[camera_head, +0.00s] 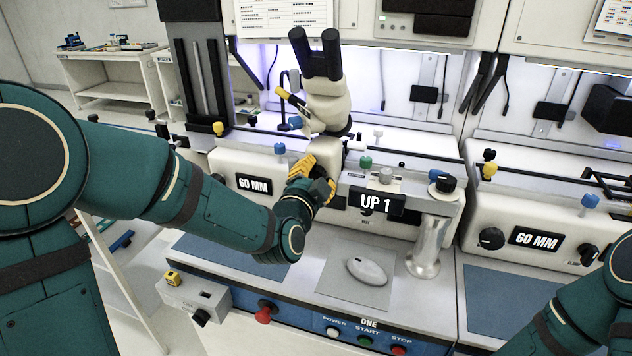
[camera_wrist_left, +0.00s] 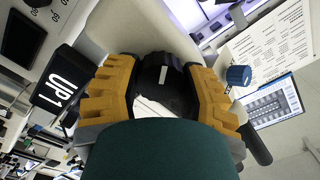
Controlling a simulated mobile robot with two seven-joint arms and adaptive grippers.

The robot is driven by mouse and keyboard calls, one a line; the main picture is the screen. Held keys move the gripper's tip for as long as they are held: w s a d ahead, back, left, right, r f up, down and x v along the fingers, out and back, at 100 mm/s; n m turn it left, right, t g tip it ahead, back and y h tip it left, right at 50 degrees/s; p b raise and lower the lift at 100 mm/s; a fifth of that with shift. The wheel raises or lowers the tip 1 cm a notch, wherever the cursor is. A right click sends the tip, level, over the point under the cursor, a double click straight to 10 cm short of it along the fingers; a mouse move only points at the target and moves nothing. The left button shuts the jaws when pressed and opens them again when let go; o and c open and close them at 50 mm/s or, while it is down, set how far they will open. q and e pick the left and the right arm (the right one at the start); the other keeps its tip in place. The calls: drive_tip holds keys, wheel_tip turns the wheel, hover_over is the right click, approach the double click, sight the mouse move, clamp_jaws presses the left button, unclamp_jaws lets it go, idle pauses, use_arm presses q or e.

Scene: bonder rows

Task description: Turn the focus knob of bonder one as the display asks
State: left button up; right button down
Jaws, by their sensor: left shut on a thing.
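Bonder one (camera_head: 290,205) is the cream machine in the middle, above the bench panel marked ONE. Its display (camera_head: 376,201) reads UP 1; the same display shows sideways at the left of the left wrist view (camera_wrist_left: 62,85). My left gripper (camera_head: 318,184), with yellow fingers, is at the front of the bonder, left of the display. In the left wrist view the gripper (camera_wrist_left: 165,92) is shut on the black focus knob (camera_wrist_left: 166,76), which has a white mark. In the head view the gripper hides the knob. My right gripper is out of view.
The microscope (camera_head: 325,90) rises just behind my left gripper. A metal post (camera_head: 428,245) with a black knob stands right of the display. A grey mouse (camera_head: 367,271) lies on the bench below. Another bonder (camera_head: 510,210) stands to the right.

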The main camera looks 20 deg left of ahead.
use_arm(q)
drive_tip(key=m, duration=0.3)
drive_tip(key=shift+r+m, duration=0.1)
drive_tip(key=shift+m, duration=2.2)
drive_tip(key=o, duration=1.2)
drive_tip(key=shift+w, duration=0.1)
drive_tip(key=s, duration=0.7)
drive_tip(key=shift+s, duration=0.3)
drive_tip(key=shift+a+f, duration=0.1)
drive_tip(key=shift+f, duration=0.1)
